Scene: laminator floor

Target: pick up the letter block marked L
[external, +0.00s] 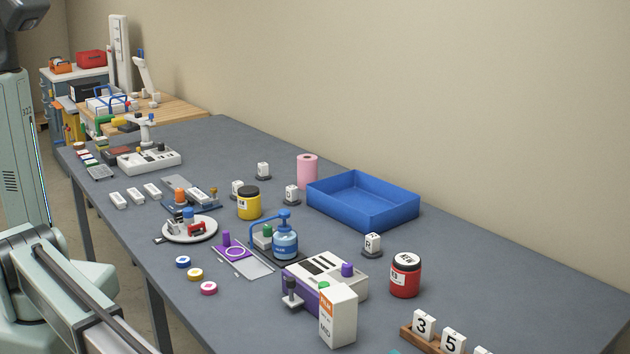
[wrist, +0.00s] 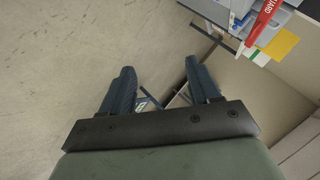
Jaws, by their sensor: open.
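Several small white letter blocks stand on dark round bases on the grey table. My gripper (wrist: 160,82) is open and empty in the wrist view, over the floor and away from the blocks. No block shows there, and my gripper is not visible in the external view.
The blue tray (external: 330,204), pink roll (external: 307,171), yellow jar (external: 249,205), blue pump bottle (external: 285,245), purple-and-white machine (external: 320,290) and red jar (external: 405,278) surround the blocks. Numbered blocks (external: 451,341) stand at the front right. The table's right-hand back is clear.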

